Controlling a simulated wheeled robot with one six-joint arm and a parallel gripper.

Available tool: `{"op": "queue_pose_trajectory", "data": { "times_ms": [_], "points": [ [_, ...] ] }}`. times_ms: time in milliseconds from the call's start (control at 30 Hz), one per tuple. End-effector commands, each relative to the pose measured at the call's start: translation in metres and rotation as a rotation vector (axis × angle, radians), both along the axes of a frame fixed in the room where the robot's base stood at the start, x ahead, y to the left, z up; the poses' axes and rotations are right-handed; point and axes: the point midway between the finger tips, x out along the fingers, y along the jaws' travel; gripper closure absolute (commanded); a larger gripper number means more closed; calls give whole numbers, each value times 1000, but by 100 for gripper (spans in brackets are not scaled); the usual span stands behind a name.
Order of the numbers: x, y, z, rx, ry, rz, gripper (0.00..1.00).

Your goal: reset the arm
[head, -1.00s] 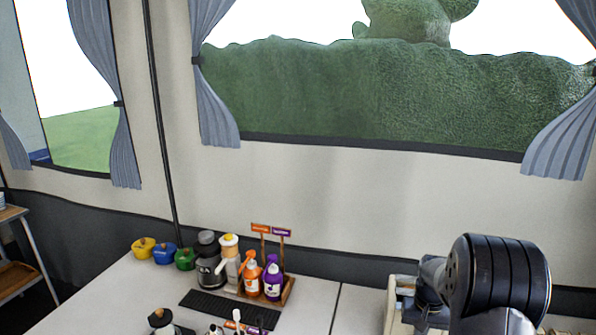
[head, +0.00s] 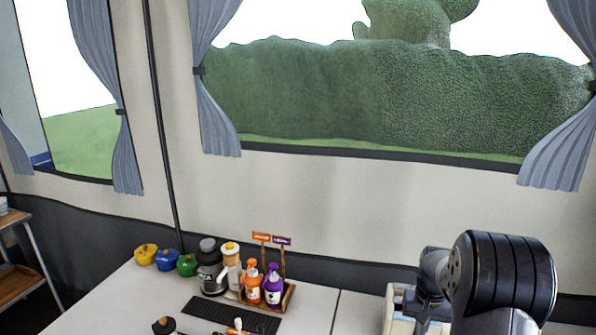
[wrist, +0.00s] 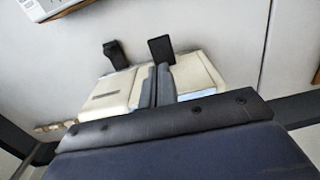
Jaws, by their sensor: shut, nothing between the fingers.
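My gripper (wrist: 138,52) shows in the wrist view, with cream finger bodies and dark tips in front of a dark blue housing. It is shut with nothing between the fingers. Below the tips is a plain pale surface. In the head view, my dark arm stands at the lower right, and a cream part beside it is partly hidden.
A pale counter (head: 110,310) holds several coloured pots, a grey blender-like jar (head: 210,272), an orange bottle (head: 253,284) and a purple bottle (head: 272,284) in a wooden caddy. A black mat (head: 230,318) lies in front. A wooden shelf (head: 15,282) stands at far left.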

Motion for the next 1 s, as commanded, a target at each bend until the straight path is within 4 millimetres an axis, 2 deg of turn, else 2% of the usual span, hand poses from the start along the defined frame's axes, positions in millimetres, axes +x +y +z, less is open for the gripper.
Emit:
{"op": "queue_pose_trajectory", "data": {
  "times_ms": [33,467,500,533,1000],
  "points": [
    [0,0,-15,0,0,0,100],
    [0,0,-77,0,-1,0,100],
    [1,0,-56,-1,-5,0,100],
    [1,0,-49,-1,-5,0,100],
    [1,0,23,-1,-4,0,100]
  ]
}}
